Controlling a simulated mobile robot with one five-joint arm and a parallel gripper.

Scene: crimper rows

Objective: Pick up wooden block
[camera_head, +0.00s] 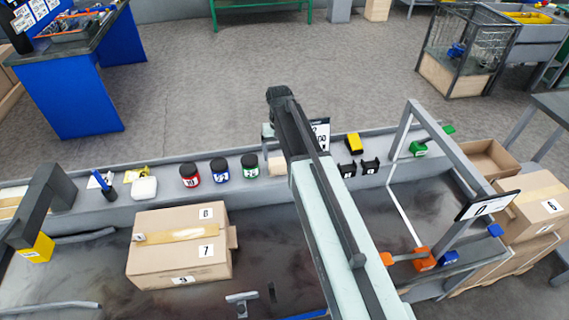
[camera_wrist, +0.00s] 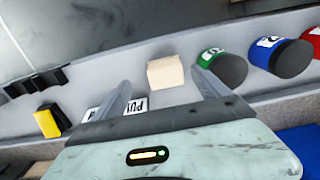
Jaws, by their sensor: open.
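The wooden block (camera_wrist: 165,72) is a small pale tan block on the grey ledge. In the wrist view it lies ahead of my gripper (camera_wrist: 160,88), between the lines of its two fingers and beyond their tips or close to them. My gripper is open and nothing is between its fingers. In the head view the block (camera_head: 277,166) shows just left of my arm, partly hidden by it. The gripper's fingers (camera_head: 280,95) are hard to make out there, at the arm's far end.
A green-labelled jar (camera_wrist: 222,66) stands close right of the block in the wrist view, with blue (camera_wrist: 278,56) and red (camera_wrist: 315,40) ones beyond. A white sign (camera_wrist: 100,108) stands by the left finger. A yellow-and-black item (camera_wrist: 47,120) lies further left. A large cardboard box (camera_head: 180,245) sits on the workbench.

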